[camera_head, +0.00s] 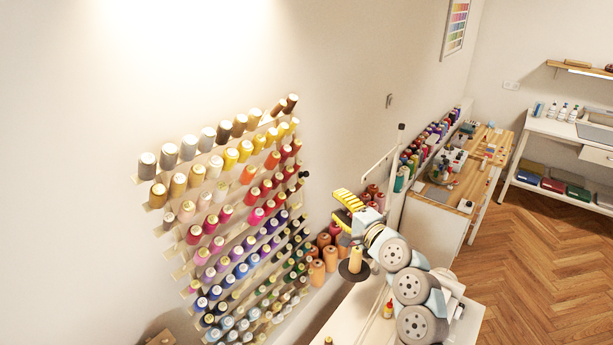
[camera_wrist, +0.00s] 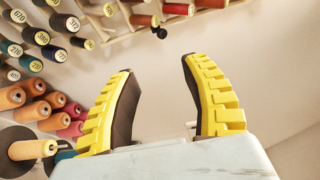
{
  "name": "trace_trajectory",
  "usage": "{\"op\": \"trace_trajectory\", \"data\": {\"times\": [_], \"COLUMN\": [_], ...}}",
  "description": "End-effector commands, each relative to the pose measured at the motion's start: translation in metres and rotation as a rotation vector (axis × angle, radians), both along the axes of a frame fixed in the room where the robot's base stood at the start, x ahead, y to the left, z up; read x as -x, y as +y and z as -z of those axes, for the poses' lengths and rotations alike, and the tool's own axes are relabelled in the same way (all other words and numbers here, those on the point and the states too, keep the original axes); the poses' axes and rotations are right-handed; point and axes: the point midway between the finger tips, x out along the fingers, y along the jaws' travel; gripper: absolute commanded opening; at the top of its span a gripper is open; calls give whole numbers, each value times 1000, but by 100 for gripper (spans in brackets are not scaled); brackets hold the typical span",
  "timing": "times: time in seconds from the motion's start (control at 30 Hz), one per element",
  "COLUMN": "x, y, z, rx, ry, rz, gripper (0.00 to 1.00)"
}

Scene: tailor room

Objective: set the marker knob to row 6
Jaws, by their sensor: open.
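The spool rack (camera_head: 171,253) hangs on the wall with several slanted rows of thread. A small black knob (camera_head: 304,174), which looks like the marker knob, sits at the rack's right edge, level with the red spools in the upper half; I cannot read its row number. In the wrist view the knob (camera_wrist: 161,33) shows at the top centre beside the rack's rails. My gripper (camera_head: 346,208) is to the right of and below the knob, apart from it. In the wrist view its yellow-backed fingers (camera_wrist: 158,75) are spread wide, with nothing between them.
Orange cones (camera_head: 317,272) stand near the rack's lower right. A thin upright pole (camera_head: 400,140) with an arm rises behind. The wall between gripper and knob looks clear.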

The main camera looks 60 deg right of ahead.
Motion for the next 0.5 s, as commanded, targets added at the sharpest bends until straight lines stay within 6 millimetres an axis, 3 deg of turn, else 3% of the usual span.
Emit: {"op": "trace_trajectory", "data": {"times": [0.23,0.5], "x": [-3,-30], "y": [-3,-18], "z": [-1,-1], "rx": [1,-2], "ry": [-20,-19], "rz": [13,12], "gripper": [47,47]}}
